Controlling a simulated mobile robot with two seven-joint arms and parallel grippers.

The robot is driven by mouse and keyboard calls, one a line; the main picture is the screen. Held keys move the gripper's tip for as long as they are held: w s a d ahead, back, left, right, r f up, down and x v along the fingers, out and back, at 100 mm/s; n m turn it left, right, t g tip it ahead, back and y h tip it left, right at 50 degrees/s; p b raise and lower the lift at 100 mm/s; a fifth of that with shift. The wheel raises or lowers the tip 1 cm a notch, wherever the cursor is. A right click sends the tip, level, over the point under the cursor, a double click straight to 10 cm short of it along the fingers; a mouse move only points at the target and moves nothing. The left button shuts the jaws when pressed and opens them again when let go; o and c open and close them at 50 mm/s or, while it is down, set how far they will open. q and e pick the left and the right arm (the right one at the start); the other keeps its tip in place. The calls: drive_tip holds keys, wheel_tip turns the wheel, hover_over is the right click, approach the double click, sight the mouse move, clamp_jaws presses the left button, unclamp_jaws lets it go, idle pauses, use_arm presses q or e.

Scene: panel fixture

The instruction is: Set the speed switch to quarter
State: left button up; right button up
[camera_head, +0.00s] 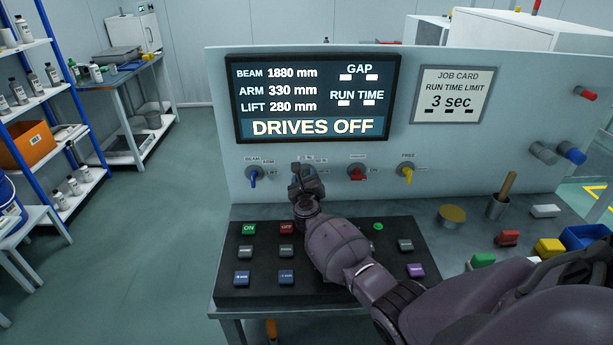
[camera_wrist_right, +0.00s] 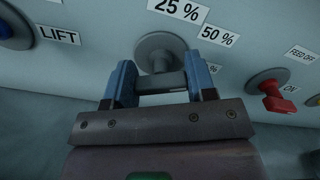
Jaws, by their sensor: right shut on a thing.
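The speed switch is a grey round knob (camera_wrist_right: 158,48) on the upright panel, with a dark grey handle (camera_wrist_right: 172,82) below its face. My right gripper (camera_head: 306,182) covers most of the switch in the head view. In the right wrist view its two blue fingers (camera_wrist_right: 160,82) are shut on the handle, one on each side. A "25 %" label (camera_wrist_right: 178,8) is above the switch and a "50 %" label (camera_wrist_right: 217,36) is to its upper right. Another label lower right is partly hidden by a finger. Which mark the handle points at cannot be told. My left gripper is not in view.
A blue switch (camera_head: 255,174) is left of my gripper; a red switch (camera_head: 357,172) and a yellow one (camera_head: 407,172) are to its right. The display (camera_head: 318,97) reads "DRIVES OFF". A dark button box (camera_head: 262,262) lies below my right arm.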

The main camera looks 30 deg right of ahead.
drive_tip(key=n+p, duration=0.1)
drive_tip(key=n, duration=0.4)
drive_tip(key=shift+a+f+n+p, duration=0.1)
drive_tip(key=shift+n+p, duration=0.2)
drive_tip(key=shift+p, duration=0.1)
drive_tip(key=n+p, duration=0.1)
drive_tip(key=n, duration=0.2)
drive_tip(key=shift+n, duration=0.3)
drive_tip(key=shift+f+n+p, duration=0.2)
drive_tip(key=shift+n+p, duration=0.3)
drive_tip(key=shift+n, duration=1.2)
drive_tip(key=o, duration=0.9)
drive_tip(key=shift+o, duration=0.2)
